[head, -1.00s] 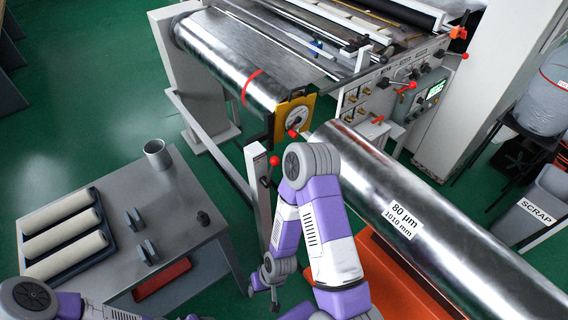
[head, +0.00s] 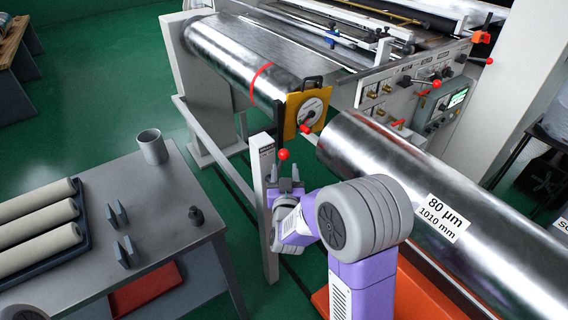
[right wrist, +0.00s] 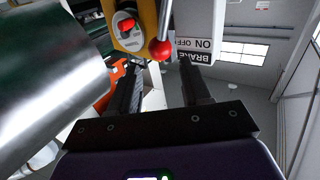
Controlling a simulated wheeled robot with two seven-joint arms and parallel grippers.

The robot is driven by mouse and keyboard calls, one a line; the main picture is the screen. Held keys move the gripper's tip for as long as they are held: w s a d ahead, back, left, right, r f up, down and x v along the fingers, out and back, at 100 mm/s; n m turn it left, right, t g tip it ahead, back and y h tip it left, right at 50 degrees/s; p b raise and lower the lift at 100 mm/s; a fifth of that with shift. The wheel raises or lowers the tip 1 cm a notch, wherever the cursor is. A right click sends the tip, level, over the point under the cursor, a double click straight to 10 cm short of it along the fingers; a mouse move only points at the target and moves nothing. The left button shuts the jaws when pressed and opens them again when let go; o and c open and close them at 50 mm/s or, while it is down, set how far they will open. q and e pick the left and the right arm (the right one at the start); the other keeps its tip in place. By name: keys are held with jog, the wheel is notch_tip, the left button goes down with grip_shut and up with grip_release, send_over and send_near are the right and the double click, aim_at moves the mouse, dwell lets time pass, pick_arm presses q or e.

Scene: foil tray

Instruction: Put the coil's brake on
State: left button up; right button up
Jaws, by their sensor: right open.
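The coil (head: 222,58) is a shiny silver roll with a red band, mounted on the machine. By its near end the brake lever hangs as a dark rod with a red ball (head: 283,155), beside a pale post (head: 266,215). In the right wrist view the red ball (right wrist: 160,49) shows with a label plate (right wrist: 193,50) reading BRAKE, ON and OFF behind it. My right gripper (head: 285,182) is open just below the ball. In the wrist view the ball lies just beyond and between its fingertips (right wrist: 160,75). My left gripper is out of view.
A yellow end plate (head: 308,106) with a red knob is at the coil's end. A large labelled roll (head: 400,165) lies at the right, above an orange base. A grey table (head: 110,175) with a cup (head: 152,148) and pale rolls stands at the left.

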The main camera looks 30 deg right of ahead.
aim_at(284, 158)
jog(key=shift+b+x, duration=0.6)
jog(key=shift+x, duration=2.55)
jog(key=shift+a, duration=0.1)
grip_shut()
